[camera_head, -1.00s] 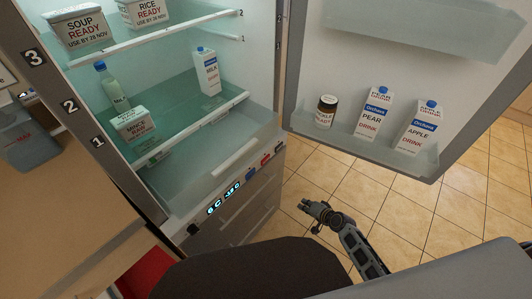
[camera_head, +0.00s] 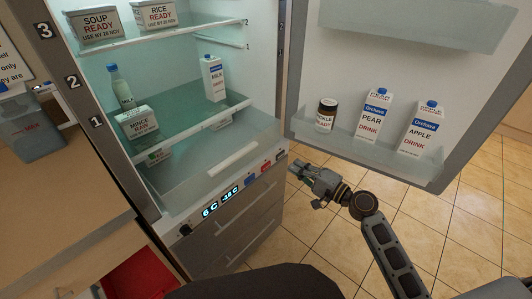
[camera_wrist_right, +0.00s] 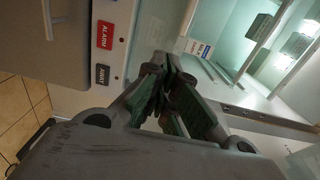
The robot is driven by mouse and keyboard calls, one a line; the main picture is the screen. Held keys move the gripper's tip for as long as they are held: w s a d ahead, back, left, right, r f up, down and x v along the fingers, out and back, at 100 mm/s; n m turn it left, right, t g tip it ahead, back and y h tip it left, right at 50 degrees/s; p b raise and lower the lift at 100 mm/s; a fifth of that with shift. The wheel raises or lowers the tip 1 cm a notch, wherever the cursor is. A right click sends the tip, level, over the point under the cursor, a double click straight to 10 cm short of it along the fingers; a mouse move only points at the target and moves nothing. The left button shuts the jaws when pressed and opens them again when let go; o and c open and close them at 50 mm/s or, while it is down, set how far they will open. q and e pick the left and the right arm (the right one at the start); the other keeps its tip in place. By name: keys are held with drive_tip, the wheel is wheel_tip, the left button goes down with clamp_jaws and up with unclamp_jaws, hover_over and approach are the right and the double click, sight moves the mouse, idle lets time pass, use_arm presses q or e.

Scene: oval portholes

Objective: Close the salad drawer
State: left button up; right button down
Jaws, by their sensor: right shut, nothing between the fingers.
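The salad drawer (camera_head: 215,170) is a pale, translucent box low inside the open fridge, below the bottom shelf. A light handle bar (camera_head: 232,152) runs along it. It appears pulled forward, though its exact gap is hard to judge. My right gripper (camera_head: 294,168) is shut and empty, just right of the fridge's lower front, between the body and the open door. It looks apart from the drawer. In the right wrist view its dark fingers (camera_wrist_right: 165,85) point toward the fridge front, near the red ALARM button (camera_wrist_right: 105,35). My left gripper is out of view.
The fridge door (camera_head: 300,100) stands open at right, its bottom rack holding a jar (camera_head: 326,115) and two drink cartons. The control panel (camera_head: 222,203) and lower drawers (camera_head: 240,235) lie under the salad drawer. A wooden counter (camera_head: 60,215) is at left. Tiled floor is clear at right.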

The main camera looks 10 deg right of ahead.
drive_tip(key=shift+w+a, duration=0.1)
idle(0.3)
approach(260, 146)
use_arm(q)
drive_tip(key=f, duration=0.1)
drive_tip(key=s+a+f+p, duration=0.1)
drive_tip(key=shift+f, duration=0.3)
use_arm(e)
drive_tip(key=x, duration=0.7)
idle(0.3)
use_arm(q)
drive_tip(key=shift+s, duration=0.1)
use_arm(e)
drive_tip(key=shift+w, duration=0.1)
